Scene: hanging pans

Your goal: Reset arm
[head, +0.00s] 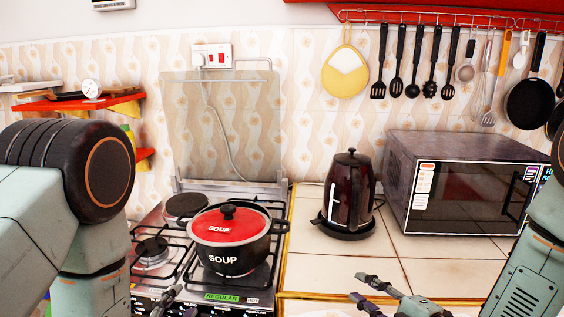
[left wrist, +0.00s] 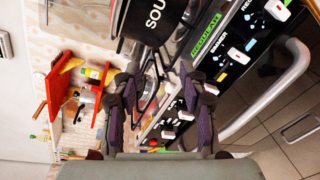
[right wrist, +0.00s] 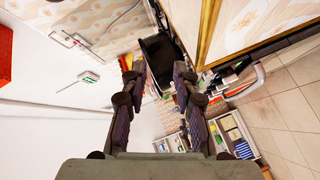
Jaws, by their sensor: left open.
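My left gripper (head: 174,304) shows at the bottom edge of the head view, in front of the stove and below the soup pot. In the left wrist view its two fingers (left wrist: 160,85) stand apart with nothing between them. My right gripper (head: 363,288) is low in the head view, in front of the tiled counter. In the right wrist view its fingers (right wrist: 158,80) are spread and hold nothing. A dark shape (right wrist: 160,55) shows beyond them, and I cannot tell what it is.
A black soup pot with a red lid (head: 238,233) sits on the stove (head: 158,270). A dark kettle (head: 349,190) and a microwave (head: 455,190) stand on the counter (head: 340,271). Pans (head: 528,104) and utensils hang above. The counter front is clear.

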